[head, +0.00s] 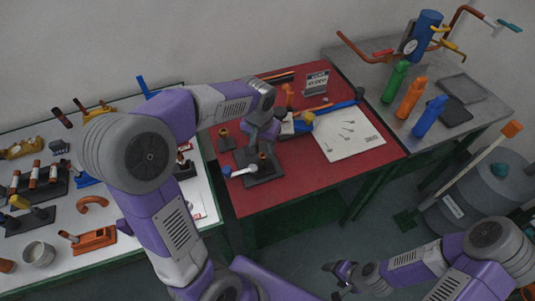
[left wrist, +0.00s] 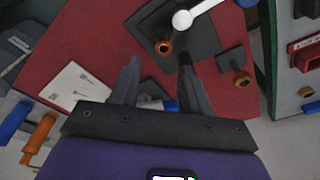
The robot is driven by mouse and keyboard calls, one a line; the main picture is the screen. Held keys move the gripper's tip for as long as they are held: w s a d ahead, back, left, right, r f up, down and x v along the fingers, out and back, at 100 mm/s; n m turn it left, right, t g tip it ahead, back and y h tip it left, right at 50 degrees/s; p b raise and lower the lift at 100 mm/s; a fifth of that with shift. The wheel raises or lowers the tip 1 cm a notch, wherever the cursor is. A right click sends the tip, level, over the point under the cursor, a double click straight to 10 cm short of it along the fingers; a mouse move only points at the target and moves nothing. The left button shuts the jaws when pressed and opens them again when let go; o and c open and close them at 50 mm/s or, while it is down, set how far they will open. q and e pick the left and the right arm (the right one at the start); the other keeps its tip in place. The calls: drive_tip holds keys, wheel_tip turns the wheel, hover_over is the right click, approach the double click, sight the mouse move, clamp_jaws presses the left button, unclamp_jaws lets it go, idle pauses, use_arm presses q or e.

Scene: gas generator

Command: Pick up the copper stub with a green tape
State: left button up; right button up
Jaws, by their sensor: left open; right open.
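A copper-coloured stub (head: 262,156) stands on a black plate (head: 270,176) on the red table; it also shows in the left wrist view (left wrist: 165,47). A second stub (head: 224,133) stands on a smaller black base to the left, seen as a brassy ring in the left wrist view (left wrist: 242,79). I cannot make out green tape on either. My left gripper (left wrist: 158,62) is open and empty, above the red table, its fingers pointing toward the black plate. It also shows in the head view (head: 261,140). My right gripper (head: 343,276) is open, low at the front.
A white-ended tool with a blue ball (head: 240,171) lies over the black plate. A white sheet (head: 348,133) lies on the red table. Green, orange and blue bottles (head: 430,116) stand on the grey bench. The white table (head: 140,265) at left is crowded with copper parts.

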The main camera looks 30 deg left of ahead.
sight(262, 155)
use_arm(q)
drive_tip(key=shift+s+f, duration=0.35)
drive_tip(key=shift+f, duration=0.45)
drive_tip(key=f+b, duration=0.1)
drive_tip(key=f, duration=0.1)
drive_tip(key=f+b, duration=0.1)
drive_tip(key=f, duration=0.1)
drive_tip(key=shift+w+a+f, duration=0.2)
drive_tip(key=shift+r, duration=0.1)
drive_tip(key=c, duration=0.8)
